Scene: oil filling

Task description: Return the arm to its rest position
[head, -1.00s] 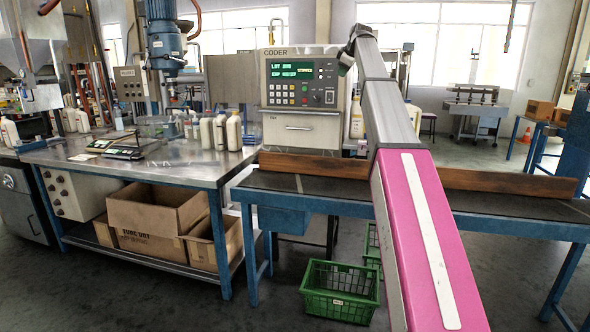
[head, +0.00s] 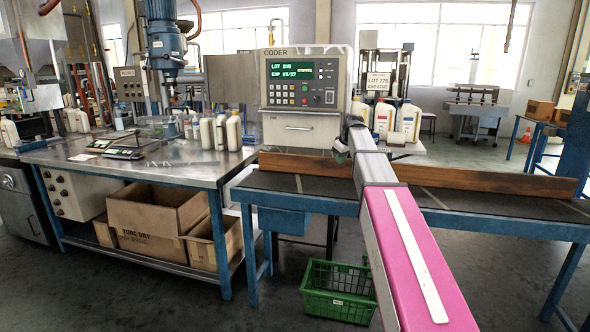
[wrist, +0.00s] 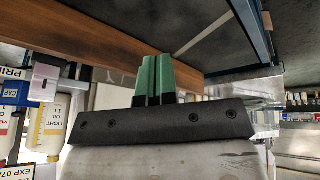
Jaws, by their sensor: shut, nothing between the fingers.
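My gripper (wrist: 154,80) shows in the wrist view as two green fingers side by side, shut with nothing between them. In the head view my pink and grey arm reaches forward over the belt, and its far end (head: 341,150) is in front of the coder and near the wooden rail. The fingers are too small to make out clearly there. In the wrist view the fingers lie close to the brown wooden rail (wrist: 105,45) in the picture; I cannot tell whether they touch it.
The coder (head: 303,90) stands behind the conveyor belt (head: 460,203). White bottles (head: 408,121) stand behind the rail to its right. A steel bench (head: 150,165) with bottles is on the left. A green crate (head: 338,290) sits on the floor below the belt.

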